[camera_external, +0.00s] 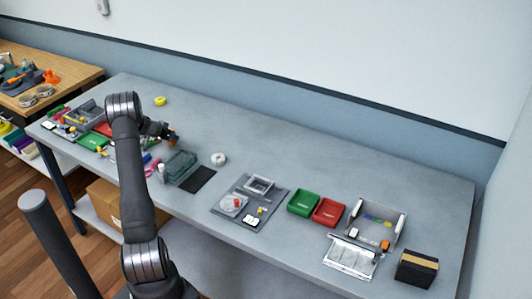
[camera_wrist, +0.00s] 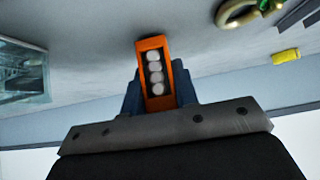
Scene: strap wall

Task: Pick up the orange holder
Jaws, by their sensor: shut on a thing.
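The orange holder (camera_wrist: 143,48) is a small upright-looking rectangular frame with several round whitish pieces in a row inside it. My gripper (camera_wrist: 160,98) is shut on it, with the blue-grey fingers on both sides of the holder in the wrist view. In the external view my gripper (camera_external: 168,134) is over the left part of the grey table, and the orange holder (camera_external: 173,142) shows as a small orange spot at its tip. The arm hides some of the table behind it.
A grey-green basket (camera_external: 181,165) and a dark mat (camera_external: 199,180) lie close to my gripper. A white ring (camera_external: 218,159) and a yellow roll (camera_external: 160,101) are nearby. Green (camera_external: 303,203) and red trays (camera_external: 328,212) stand further right. The table's back strip is mostly clear.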

